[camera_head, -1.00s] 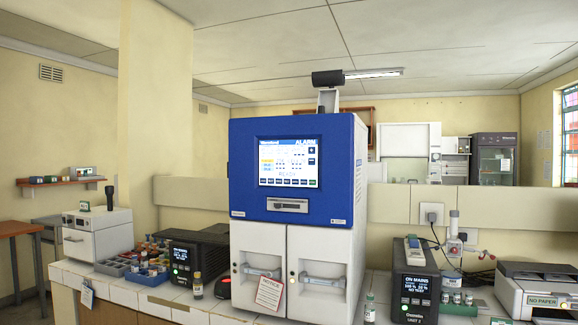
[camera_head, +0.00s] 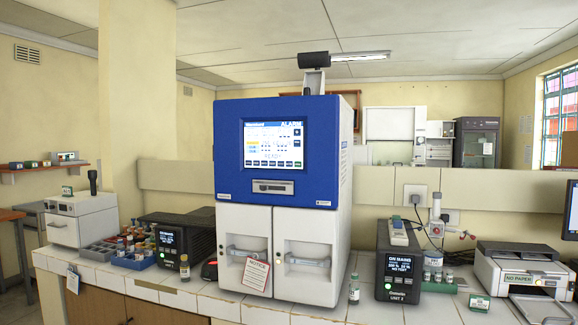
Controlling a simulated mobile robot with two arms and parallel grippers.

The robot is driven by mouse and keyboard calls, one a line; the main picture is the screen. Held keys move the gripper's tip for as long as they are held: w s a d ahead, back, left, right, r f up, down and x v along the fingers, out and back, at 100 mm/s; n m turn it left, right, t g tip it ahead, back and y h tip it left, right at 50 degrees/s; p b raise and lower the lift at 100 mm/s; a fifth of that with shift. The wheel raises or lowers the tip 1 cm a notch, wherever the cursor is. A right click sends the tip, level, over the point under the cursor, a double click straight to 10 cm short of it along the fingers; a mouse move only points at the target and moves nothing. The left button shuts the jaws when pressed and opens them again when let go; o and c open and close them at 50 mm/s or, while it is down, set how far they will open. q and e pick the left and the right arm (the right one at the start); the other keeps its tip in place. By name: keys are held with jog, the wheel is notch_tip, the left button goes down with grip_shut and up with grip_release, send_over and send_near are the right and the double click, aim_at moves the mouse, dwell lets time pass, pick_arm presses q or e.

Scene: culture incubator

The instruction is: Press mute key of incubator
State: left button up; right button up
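The incubator (camera_head: 222,135) stands on the white tiled bench in the middle of the view, with a blue upper part and two white doors below. Its lit screen (camera_head: 273,145) faces me and shows "ALARM" at the top right. A row of small keys (camera_head: 273,163) runs along the screen's bottom, and a few more keys are at its right side. Their labels are too small to read, so I cannot tell which is the mute key. Neither of my grippers is in view.
A black "ON MAINS" unit (camera_head: 398,265) and a printer (camera_head: 520,262) stand right of the incubator. Another black unit (camera_head: 169,246) and a tray of vials (camera_head: 128,262) are at left. Small vials (camera_head: 354,290) stand near the bench front. A notice (camera_head: 256,275) hangs on the left door.

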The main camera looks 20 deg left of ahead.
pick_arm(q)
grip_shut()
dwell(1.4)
